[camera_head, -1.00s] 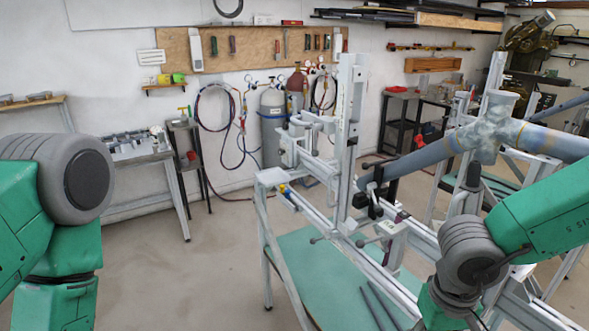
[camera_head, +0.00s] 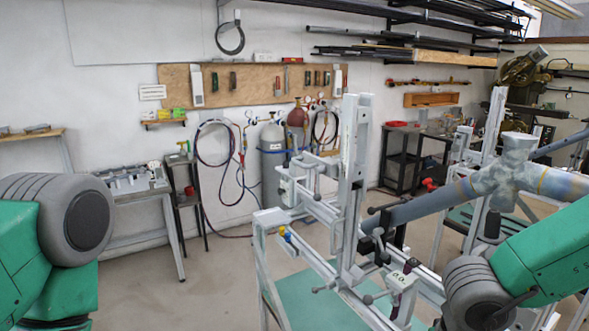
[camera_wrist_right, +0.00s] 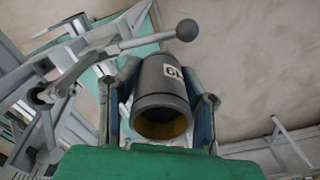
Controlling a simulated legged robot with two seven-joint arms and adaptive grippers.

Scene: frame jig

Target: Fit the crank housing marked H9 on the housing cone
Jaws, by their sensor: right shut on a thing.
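The crank housing (camera_wrist_right: 158,92) is a dark grey hollow cylinder with a brownish inside, seen in the right wrist view. Its white label (camera_wrist_right: 173,76) is turned around and appears to read H9. My right gripper (camera_wrist_right: 161,82) is shut on the housing, with a finger on each side. The frame jig (camera_head: 345,200) stands in the middle of the head view, with upright posts, rails and clamps. I cannot pick out the housing cone with certainty. My left gripper is outside both views; only its arm shows at the left.
A ball-ended lever (camera_wrist_right: 187,30) of the jig lies very near the housing in the right wrist view. A large grey tube assembly (camera_head: 510,165) extends behind the jig at right. Gas cylinders (camera_head: 271,160) and a side bench (camera_head: 135,185) stand by the wall. Open floor lies left of the jig.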

